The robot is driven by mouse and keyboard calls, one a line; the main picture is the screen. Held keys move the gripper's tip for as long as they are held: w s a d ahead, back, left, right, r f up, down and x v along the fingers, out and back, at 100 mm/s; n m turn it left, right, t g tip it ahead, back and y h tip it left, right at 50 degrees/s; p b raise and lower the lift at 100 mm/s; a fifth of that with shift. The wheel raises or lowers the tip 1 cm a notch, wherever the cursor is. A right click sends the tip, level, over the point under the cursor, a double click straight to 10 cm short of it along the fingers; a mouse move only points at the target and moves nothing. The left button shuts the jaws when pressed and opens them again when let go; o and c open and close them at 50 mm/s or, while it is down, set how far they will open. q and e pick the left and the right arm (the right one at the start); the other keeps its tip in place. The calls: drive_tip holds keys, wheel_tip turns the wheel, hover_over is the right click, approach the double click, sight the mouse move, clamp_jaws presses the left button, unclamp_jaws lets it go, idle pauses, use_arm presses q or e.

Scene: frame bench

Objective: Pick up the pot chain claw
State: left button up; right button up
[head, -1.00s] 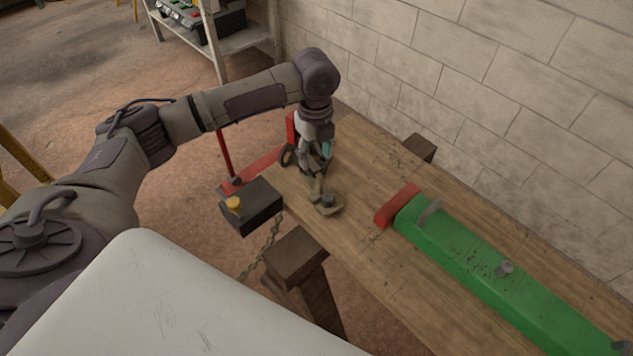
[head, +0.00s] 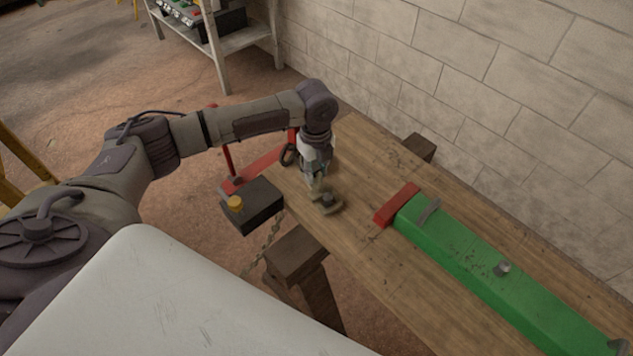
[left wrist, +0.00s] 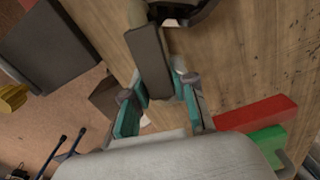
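The pot chain claw, which I take to be a small tan-grey metal piece (head: 327,205), lies on the wooden bench near its left front edge. My left gripper (head: 318,185) points down at it from just above. In the left wrist view, a grey-brown bar (left wrist: 146,45), seemingly part of that piece, stands between the teal-padded fingers of the gripper (left wrist: 162,85). The fingers look open around the bar, with little space on either side. I cannot tell whether they touch it. My right gripper is out of view.
A black box with a yellow knob (head: 253,207) is at the bench's left end, beside a red bar (head: 262,168). A long green beam (head: 480,265) with a red end block (head: 397,204) lies to the right. Bare wood (head: 365,160) lies behind the gripper.

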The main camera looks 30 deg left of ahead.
use_arm(q)
clamp_jaws()
drive_tip(key=shift+w+r, duration=0.1)
drive_tip(key=shift+r, duration=0.05)
drive_tip(key=shift+r, duration=0.55)
drive_tip(key=r, duration=0.1)
drive_tip(key=d+r, duration=0.1)
drive_tip(key=r, duration=0.1)
drive_tip(key=shift+r+b, duration=0.15)
drive_tip(key=shift+b, duration=0.2)
drive_tip(key=s+d+r+b, duration=0.1)
drive_tip(key=d+r, duration=0.5)
drive_tip(key=d, duration=0.4)
drive_tip(key=shift+s+d+r, duration=0.25)
drive_tip(key=shift+s+d, duration=0.05)
